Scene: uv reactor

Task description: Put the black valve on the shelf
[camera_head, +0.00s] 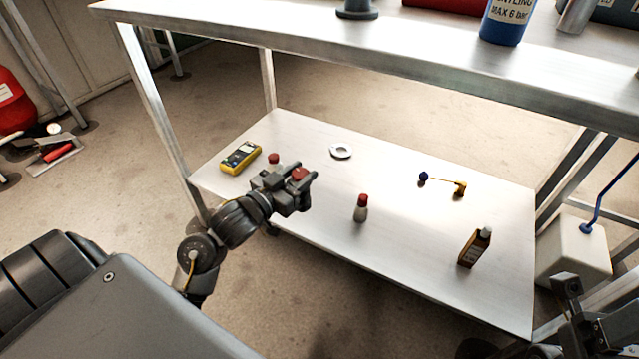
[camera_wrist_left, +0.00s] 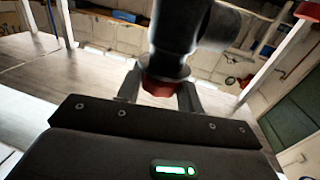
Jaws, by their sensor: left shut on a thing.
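My left gripper (camera_head: 300,193) is above the left part of the metal table's lower shelf (camera_head: 400,270). It is shut on the black valve (camera_wrist_left: 182,28). In the left wrist view the valve's red end (camera_wrist_left: 165,84) sits between the two fingers, and its black body extends beyond them. In the head view only a red part (camera_head: 299,174) of the held thing shows clearly at the fingers. Whether the valve touches the shelf cannot be told. Dark parts of my right gripper (camera_head: 568,290) show at the lower right; its jaw state is unclear.
On the lower shelf are a yellow meter (camera_head: 240,158), a white ring (camera_head: 341,151), a red-capped bottle (camera_head: 361,208), a yellow-and-blue piece (camera_head: 460,188) and a brown bottle (camera_head: 475,247). The tabletop (camera_head: 250,24) overhangs the back. Shelf space between these things is clear.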

